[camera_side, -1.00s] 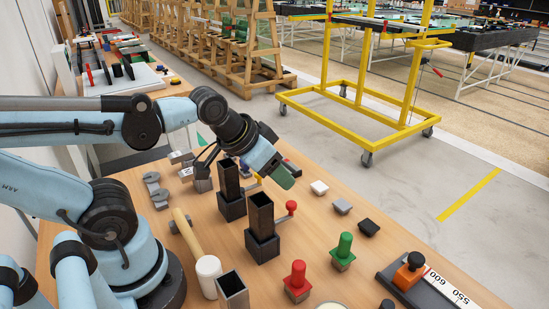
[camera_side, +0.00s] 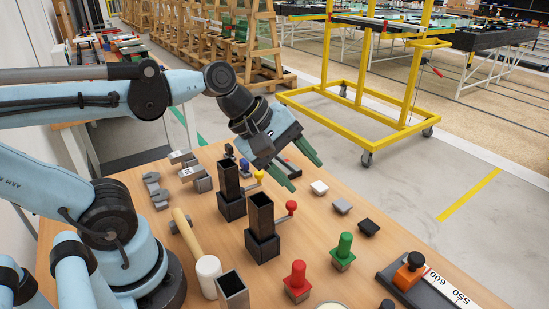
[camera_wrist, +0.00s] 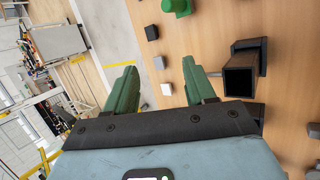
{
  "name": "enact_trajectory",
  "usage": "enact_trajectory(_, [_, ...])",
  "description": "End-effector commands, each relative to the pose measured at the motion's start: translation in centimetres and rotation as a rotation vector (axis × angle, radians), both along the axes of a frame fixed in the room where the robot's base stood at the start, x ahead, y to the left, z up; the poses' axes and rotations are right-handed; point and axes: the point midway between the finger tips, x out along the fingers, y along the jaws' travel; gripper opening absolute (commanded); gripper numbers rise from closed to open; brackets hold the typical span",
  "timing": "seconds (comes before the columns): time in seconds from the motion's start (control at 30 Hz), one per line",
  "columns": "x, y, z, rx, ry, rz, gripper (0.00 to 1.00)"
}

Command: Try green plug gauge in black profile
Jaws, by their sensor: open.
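The green plug gauge (camera_side: 344,250) stands upright on the wooden table, right of centre in the side view. Its green part also shows at the top edge of the wrist view (camera_wrist: 176,7). Two dark square profiles, a nearer one (camera_side: 261,222) and a farther one (camera_side: 229,183), stand upright in black bases. One open-topped dark profile shows at the right of the wrist view (camera_wrist: 242,78). My gripper (camera_side: 304,174), with green fingers, is open and empty above the table's far part, behind and right of the profiles and away from the green gauge.
A red plug gauge (camera_side: 297,280) stands left of the green one. A mallet (camera_side: 207,272) and another open profile (camera_side: 232,290) are near the front left. Small white (camera_side: 319,187), grey (camera_side: 342,206) and black (camera_side: 368,227) blocks line the right.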

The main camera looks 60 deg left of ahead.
Motion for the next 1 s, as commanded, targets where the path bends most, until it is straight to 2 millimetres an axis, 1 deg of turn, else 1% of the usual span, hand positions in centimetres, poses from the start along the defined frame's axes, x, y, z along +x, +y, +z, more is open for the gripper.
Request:
enact_trajectory(0.1, [0.1,-1.2,0.1,-0.216,0.100,0.202,0.54])
enact_trajectory(0.2, [0.2,-2.2,0.3,-0.382,0.189,0.359,0.54])
enact_trajectory(0.43, [0.4,-4.0,0.7,-0.701,0.398,0.665,0.54])
enact_trajectory(0.47, [0.4,-4.1,0.4,-0.724,0.416,0.689,0.54])
enact_trajectory(0.5, [0.4,-4.0,-0.7,-0.716,0.410,0.682,0.54])
enact_trajectory(0.6, [0.4,-4.0,-2.6,-0.714,0.408,0.680,0.54])
enact_trajectory(0.7, [0.4,-4.0,-4.0,-0.713,0.406,0.679,0.54])
enact_trajectory(0.8, [0.4,-4.0,-5.1,-0.712,0.406,0.679,0.54])
enact_trajectory(1.0, [0.5,-4.1,-6.0,-0.711,0.406,0.678,0.54])
